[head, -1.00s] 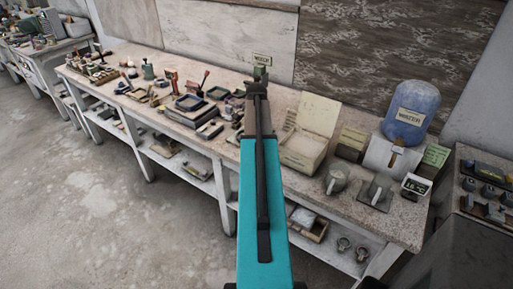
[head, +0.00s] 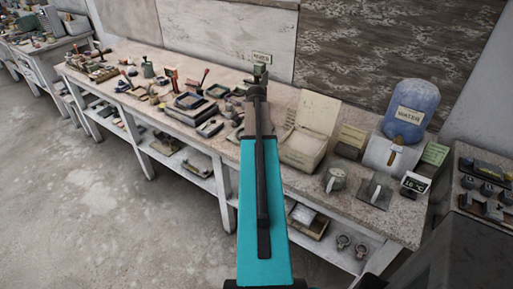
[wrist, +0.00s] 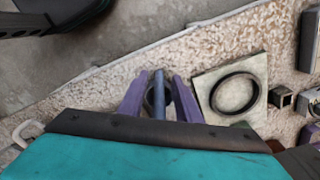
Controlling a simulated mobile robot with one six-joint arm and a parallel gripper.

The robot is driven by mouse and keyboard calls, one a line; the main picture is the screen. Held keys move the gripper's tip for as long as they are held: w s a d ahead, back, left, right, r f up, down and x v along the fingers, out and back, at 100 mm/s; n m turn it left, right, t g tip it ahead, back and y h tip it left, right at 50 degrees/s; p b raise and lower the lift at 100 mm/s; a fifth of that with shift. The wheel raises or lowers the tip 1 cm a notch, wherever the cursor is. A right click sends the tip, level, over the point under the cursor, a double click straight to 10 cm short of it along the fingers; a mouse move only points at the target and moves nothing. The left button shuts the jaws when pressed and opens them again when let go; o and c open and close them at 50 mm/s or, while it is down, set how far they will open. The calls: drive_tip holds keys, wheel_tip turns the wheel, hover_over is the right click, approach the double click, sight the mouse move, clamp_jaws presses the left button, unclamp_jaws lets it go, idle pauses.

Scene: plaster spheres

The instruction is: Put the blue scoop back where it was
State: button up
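In the wrist view, the two purple fingers of my gripper (wrist: 161,78) point down over the speckled bench top. A slim blue shaft (wrist: 158,95), which I take to be the blue scoop's handle, stands between the fingers and runs along them. Narrow gaps seem to show on both sides of it, so whether the fingers press on it is unclear. The scoop's bowl is hidden. Part of a dark round shape shows behind the shaft. In the head view, my gripper (head: 260,74) is small and dark over the back of the bench, and the scoop cannot be made out there.
A pale square plate with a dark ring (wrist: 232,92) lies right of the fingers, beside small dark blocks (wrist: 282,96).

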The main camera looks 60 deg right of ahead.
wheel_tip(320, 180, up, 12)
drive_tip(key=b, duration=0.3)
drive_tip(key=shift+r, duration=0.15)
idle(0.7)
idle(0.7)
